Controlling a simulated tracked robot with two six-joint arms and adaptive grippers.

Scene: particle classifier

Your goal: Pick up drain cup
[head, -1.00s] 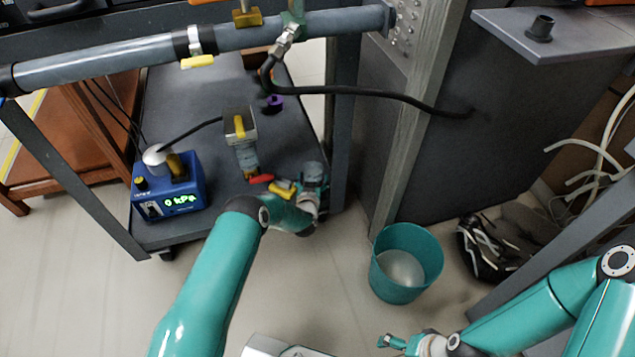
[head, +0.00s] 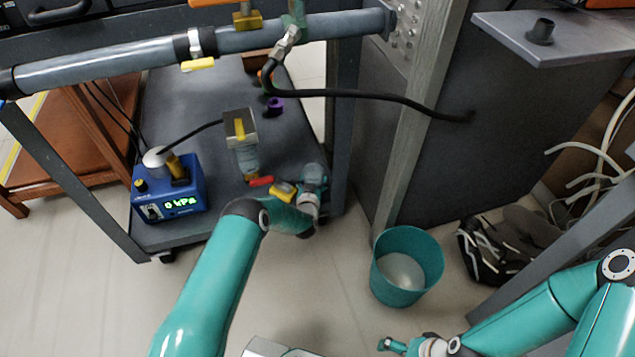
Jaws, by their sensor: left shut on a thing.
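My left gripper (head: 261,181) is over the dark cart at the lower end of a greyish cylindrical cup-like piece (head: 247,162), and it is shut on it. A metal block with a yellow strip (head: 240,126) sits at the upper end of this piece. I cannot tell for sure that this piece is the drain cup. The gripper's red and yellow parts hide its lower end. My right gripper (head: 390,345) is low at the bottom edge, apart from everything; its jaws are too small to judge.
A blue pressure box (head: 170,190) reading 0 kPa stands on the cart (head: 215,225). A small purple piece (head: 274,105) lies behind. A grey pipe (head: 260,38) crosses above. A teal bucket (head: 400,297) stands on the floor. A small black cup (head: 541,30) is on the right shelf.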

